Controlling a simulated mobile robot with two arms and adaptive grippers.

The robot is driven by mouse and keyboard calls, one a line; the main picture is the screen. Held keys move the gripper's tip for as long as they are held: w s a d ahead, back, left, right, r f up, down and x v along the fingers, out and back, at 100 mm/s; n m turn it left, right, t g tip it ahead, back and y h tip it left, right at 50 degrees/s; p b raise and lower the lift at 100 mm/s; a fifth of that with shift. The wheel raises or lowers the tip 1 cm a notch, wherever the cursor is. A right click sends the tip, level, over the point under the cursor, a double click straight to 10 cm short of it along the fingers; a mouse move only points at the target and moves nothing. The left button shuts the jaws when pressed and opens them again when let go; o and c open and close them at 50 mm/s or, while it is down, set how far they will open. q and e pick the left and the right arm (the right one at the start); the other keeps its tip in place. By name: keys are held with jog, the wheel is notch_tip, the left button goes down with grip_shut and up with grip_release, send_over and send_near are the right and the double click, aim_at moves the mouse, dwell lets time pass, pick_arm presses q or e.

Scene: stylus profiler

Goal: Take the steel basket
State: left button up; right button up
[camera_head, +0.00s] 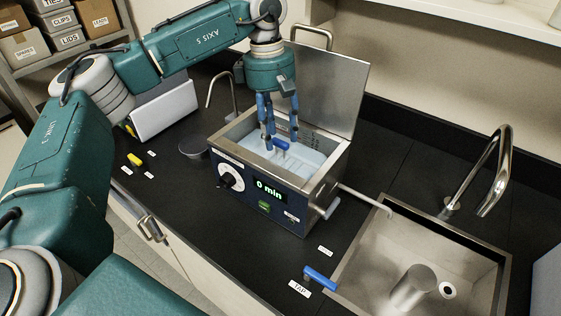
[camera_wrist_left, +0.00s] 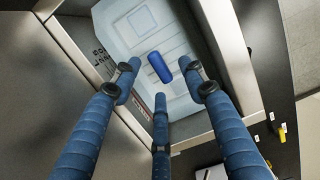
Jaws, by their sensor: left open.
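An ultrasonic bath (camera_head: 262,189) stands open on the black counter, its display reading "0 min". Inside lies a pale, box-like shape (camera_head: 310,157), also in the left wrist view (camera_wrist_left: 150,30); I cannot tell if it is the steel basket or water and tank. A blue handle (camera_head: 281,144) sits above it, and shows in the left wrist view (camera_wrist_left: 159,67). My left gripper (camera_head: 279,137) points down into the bath with its blue fingers open. In the left wrist view, its fingers (camera_wrist_left: 160,84) spread around the handle, apparently not touching it. My right gripper is out of view.
The bath's raised lid (camera_head: 333,82) stands behind the gripper. A steel sink (camera_head: 441,254) with a tall tap (camera_head: 496,170) is at right. A blue tap lever (camera_head: 320,278) stands in front. A round dark dish (camera_head: 194,148) sits left of the bath.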

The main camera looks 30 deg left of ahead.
aim_at(281, 147)
pick_arm(q)
jog(key=f, duration=0.1)
jog(key=d+f+p, duration=0.1)
jog(key=f, duration=0.1)
jog(key=shift+f+p, duration=0.3)
jog(key=shift+f, duration=0.5)
grip_shut()
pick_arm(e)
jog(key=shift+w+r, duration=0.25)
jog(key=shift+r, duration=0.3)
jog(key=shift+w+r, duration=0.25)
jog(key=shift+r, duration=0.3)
